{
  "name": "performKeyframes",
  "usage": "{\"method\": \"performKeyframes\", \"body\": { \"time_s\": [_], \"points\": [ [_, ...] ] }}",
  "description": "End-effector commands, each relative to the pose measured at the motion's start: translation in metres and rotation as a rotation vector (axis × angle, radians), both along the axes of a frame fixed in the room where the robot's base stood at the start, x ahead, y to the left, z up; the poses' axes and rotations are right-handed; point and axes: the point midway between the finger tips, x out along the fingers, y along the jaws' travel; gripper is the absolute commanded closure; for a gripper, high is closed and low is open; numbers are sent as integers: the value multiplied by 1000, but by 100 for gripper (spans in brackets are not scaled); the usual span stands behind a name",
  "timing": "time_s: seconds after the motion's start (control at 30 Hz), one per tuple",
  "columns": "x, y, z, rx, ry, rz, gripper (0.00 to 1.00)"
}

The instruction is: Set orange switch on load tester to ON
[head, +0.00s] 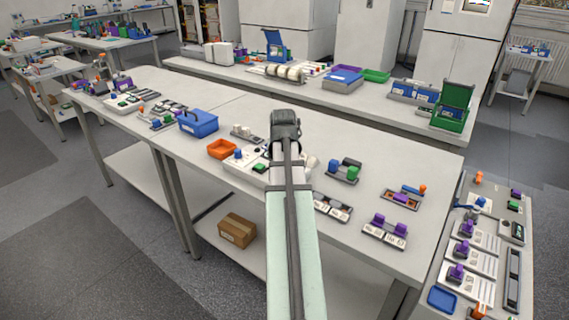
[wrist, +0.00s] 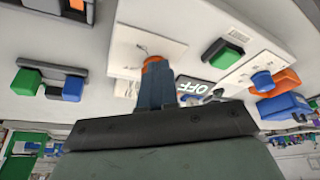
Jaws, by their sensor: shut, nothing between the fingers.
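The load tester (wrist: 200,22) is a pale box with a green button (wrist: 226,54), a blue knob (wrist: 263,81) and a dark label reading OFF (wrist: 198,86). The orange switch (wrist: 153,60) shows as a small orange piece right at the tips of my gripper (wrist: 155,80) in the wrist view. My gripper is shut with nothing between its fingers. Its tips overlap the orange piece; I cannot tell whether they touch it. In the head view my arm hides the switch and much of the load tester (head: 246,166), whose left part shows beside it.
An orange bin (head: 221,149) and a blue toolbox (head: 198,124) stand left of the load tester. A fixture with green and blue blocks (head: 344,171) stands to its right. A plate with round parts (head: 333,207) lies nearby. Bare table lies behind my arm.

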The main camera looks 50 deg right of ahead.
Motion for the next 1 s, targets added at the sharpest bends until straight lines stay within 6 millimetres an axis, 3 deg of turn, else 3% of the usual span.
{"method": "performKeyframes", "body": {
  "time_s": [1.0],
  "points": [
    [11, 2, 0, -1, 1, -297, 100]
  ]
}}
